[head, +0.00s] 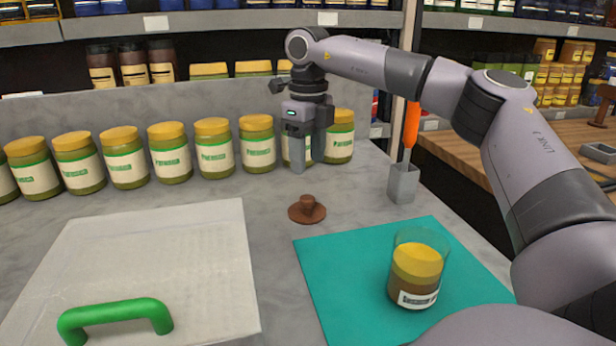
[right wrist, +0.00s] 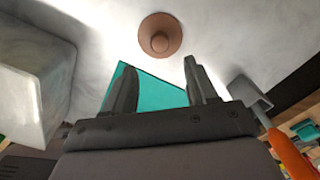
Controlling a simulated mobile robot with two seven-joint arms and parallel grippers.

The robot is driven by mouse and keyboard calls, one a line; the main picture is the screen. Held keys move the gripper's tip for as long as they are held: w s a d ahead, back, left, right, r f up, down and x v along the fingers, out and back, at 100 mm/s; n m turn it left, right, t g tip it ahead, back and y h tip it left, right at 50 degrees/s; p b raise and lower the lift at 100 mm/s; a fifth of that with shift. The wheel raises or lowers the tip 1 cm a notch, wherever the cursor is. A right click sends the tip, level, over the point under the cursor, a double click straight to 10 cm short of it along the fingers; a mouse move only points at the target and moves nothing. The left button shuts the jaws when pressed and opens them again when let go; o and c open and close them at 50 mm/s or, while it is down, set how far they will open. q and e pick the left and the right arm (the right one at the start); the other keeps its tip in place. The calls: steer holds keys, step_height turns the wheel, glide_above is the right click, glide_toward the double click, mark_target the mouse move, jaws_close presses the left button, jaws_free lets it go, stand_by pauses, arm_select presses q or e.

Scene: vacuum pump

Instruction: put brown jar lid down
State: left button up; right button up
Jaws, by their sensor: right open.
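The brown jar lid (head: 307,209) lies on the grey counter with its knob up, just left of the teal mat's far corner. It also shows in the right wrist view (right wrist: 160,35), beyond the fingertips and apart from them. My right gripper (head: 299,168) is open and empty, a little behind and above the lid in the head view. Its two fingers also show in the right wrist view (right wrist: 158,75) with a clear gap between them. An open glass jar (head: 416,268) with brown and yellow contents stands on the teal mat (head: 335,275). My left gripper is out of view.
A row of green jars with yellow lids (head: 171,152) stands along the back, close behind my right gripper. A grey holder (head: 403,184) with an orange-handled tool (head: 411,124) stands to the right. A white board (head: 190,260) with a green handle (head: 115,314) lies at the left.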

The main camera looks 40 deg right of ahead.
step_height(320, 180, up, 2)
steer(key=shift+r, duration=0.25)
stand_by(0.5)
